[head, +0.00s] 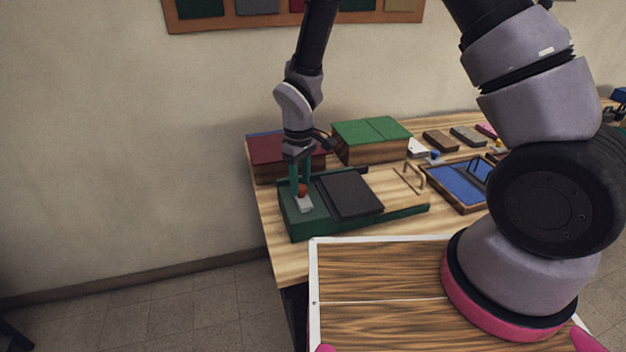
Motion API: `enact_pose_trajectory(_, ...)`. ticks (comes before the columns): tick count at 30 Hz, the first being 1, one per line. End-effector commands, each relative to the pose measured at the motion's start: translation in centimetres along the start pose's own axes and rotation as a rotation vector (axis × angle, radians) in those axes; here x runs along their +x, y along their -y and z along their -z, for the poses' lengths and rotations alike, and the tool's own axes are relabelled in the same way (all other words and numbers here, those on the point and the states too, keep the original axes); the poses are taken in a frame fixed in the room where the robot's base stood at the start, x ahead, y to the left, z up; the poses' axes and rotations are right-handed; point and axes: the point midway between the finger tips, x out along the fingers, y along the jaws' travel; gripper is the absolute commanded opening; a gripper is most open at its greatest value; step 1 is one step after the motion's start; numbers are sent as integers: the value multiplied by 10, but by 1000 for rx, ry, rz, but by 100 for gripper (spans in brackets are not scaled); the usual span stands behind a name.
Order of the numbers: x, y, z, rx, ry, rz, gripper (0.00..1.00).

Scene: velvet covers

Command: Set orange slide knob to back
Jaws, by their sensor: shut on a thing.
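The orange slide knob (302,189) is a small orange-red piece at the left end of a green tray-like fixture (298,222). A pale slot plate (304,205) shows just in front of it. My gripper (301,183) points down at the knob from above, its green fingers shut on it. The fingers hide part of the knob and the far part of its track. A dark flat panel (349,195) lies in the fixture to the right of the knob.
A dark red box (288,158) stands close behind my gripper, and a green-topped box (371,140) behind the panel. A wooden handle (413,176) and a blue-panelled frame (458,184) lie to the right. Bare table (285,265) shows in front of the fixture.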

Motion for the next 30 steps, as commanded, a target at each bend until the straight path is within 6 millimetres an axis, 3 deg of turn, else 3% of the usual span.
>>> enact_pose_trajectory(8, -1, 6, 4, -2, -4, 1, 0)
enact_pose_trajectory(9, -1, 6, 5, -3, -4, 1, 45)
enact_pose_trajectory(11, -1, 6, 5, -3, -4, 1, 68)
enact_pose_trajectory(12, -1, 6, 4, -3, -4, 1, 72)
enact_pose_trajectory(23, -5, 5, 4, -1, -3, 0, 72)
enact_pose_trajectory(30, -46, 5, 5, 0, -7, 0, 72)
